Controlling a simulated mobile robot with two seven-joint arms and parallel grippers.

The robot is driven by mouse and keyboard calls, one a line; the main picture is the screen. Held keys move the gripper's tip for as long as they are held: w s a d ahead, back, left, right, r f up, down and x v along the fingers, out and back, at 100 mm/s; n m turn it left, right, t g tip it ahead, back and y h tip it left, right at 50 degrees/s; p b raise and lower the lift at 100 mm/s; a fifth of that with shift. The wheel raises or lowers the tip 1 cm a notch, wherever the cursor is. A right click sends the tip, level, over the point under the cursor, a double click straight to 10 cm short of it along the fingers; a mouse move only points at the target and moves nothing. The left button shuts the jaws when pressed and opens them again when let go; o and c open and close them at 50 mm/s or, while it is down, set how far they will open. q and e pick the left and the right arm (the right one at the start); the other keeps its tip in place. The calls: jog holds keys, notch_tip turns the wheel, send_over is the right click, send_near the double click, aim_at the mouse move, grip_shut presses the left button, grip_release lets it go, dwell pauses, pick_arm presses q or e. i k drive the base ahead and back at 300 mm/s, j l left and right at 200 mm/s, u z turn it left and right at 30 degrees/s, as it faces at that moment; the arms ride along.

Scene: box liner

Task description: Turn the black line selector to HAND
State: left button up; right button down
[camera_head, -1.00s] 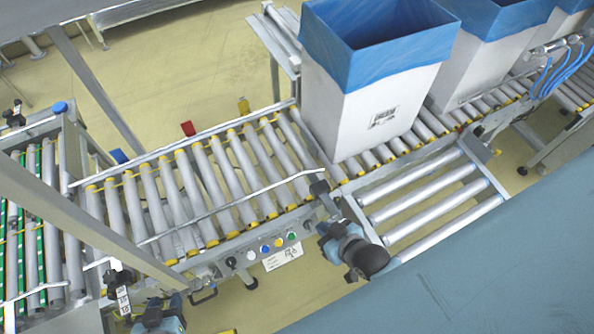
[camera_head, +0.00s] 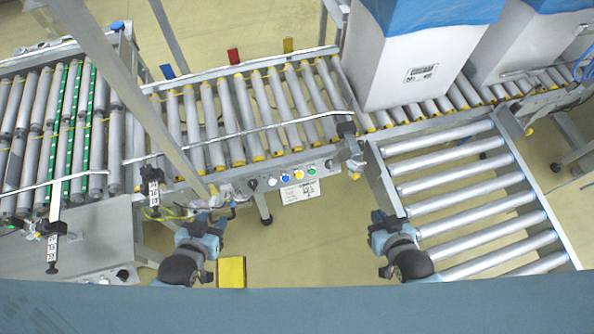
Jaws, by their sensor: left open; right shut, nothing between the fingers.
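The control panel (camera_head: 290,182) sits on the front side of the roller conveyor, with a row of white, blue, yellow and green buttons. A black knob (camera_head: 252,183) is at its left end and another dark knob (camera_head: 328,164) at its right end. I cannot tell which is the line selector, nor read its setting or the small label (camera_head: 300,192) below. My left gripper (camera_head: 203,222) is open, below and left of the panel, touching no knob. My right gripper (camera_head: 384,221) is shut and empty, below and right of the panel.
White boxes with blue liners (camera_head: 420,65) stand on the back conveyor. A roller table (camera_head: 470,205) lies to the right of my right gripper. A yellow block (camera_head: 231,272) is beside my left arm. A grey post (camera_head: 130,100) crosses the left side. Floor shows clear below the panel.

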aim_at(252, 184)
jog(key=j+u, duration=0.95)
